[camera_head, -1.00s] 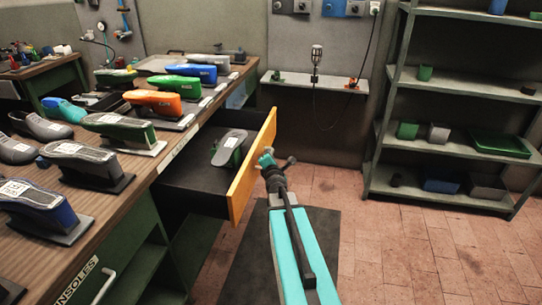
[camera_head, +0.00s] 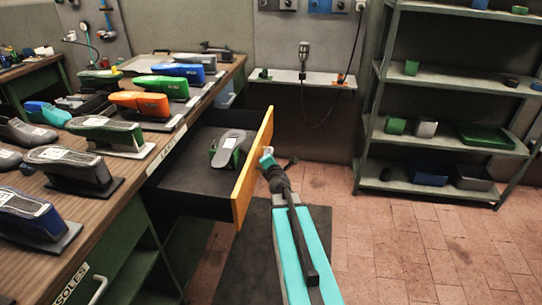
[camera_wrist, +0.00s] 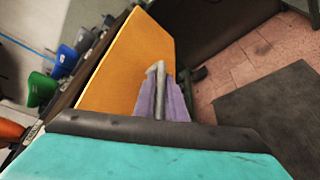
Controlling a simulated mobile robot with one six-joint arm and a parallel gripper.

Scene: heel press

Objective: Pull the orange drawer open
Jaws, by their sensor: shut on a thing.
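The orange drawer (camera_head: 252,172) stands well out from the green workbench, its dark interior showing. A shoe-shaped piece with a white label (camera_head: 229,148) lies inside it. My gripper (camera_head: 267,160) is at the outer face of the drawer front, around its middle. In the wrist view the orange front (camera_wrist: 130,68) fills the upper middle, and my gripper's fingers (camera_wrist: 158,80) are shut on a pale bar-like handle (camera_wrist: 159,98) there. The exact grip is partly hidden by the fingers.
The workbench top (camera_head: 150,165) carries several shoe forms on stands. A grey metal shelf (camera_head: 440,82) with bins stands at the right. A dark mat (camera_head: 255,250) lies below my arm. The tiled floor (camera_head: 400,240) at the right is clear.

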